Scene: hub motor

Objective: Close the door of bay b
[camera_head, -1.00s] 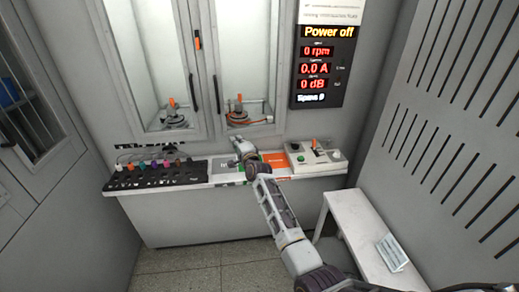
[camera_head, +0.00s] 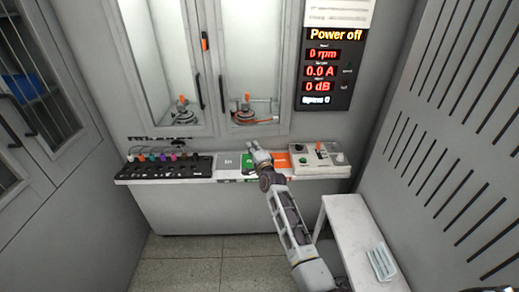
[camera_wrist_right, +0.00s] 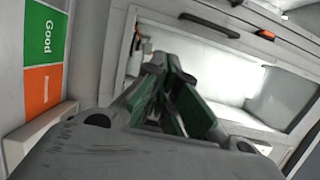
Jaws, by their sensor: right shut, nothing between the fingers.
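Two lit bays stand side by side in the cabinet wall in the head view: a left bay (camera_head: 160,50) and a right bay (camera_head: 255,50). No letter shows which is bay b. Dark door handles (camera_head: 222,93) and (camera_head: 199,92) stand near the middle post. I cannot tell for sure how far either door stands open. My right gripper (camera_head: 253,148) is shut and empty, in front of and below the right bay, over the ledge. In the right wrist view its fingers (camera_wrist_right: 172,75) point toward a lit bay with a dark handle (camera_wrist_right: 210,25). My left gripper is not in view.
A ledge below the bays carries a black rack (camera_head: 165,166) with coloured pieces, grey, green and orange (camera_head: 281,160) plates and a control box (camera_head: 320,157). A display (camera_head: 325,70) reads "Power off". A white bench (camera_head: 350,225) stands at the right.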

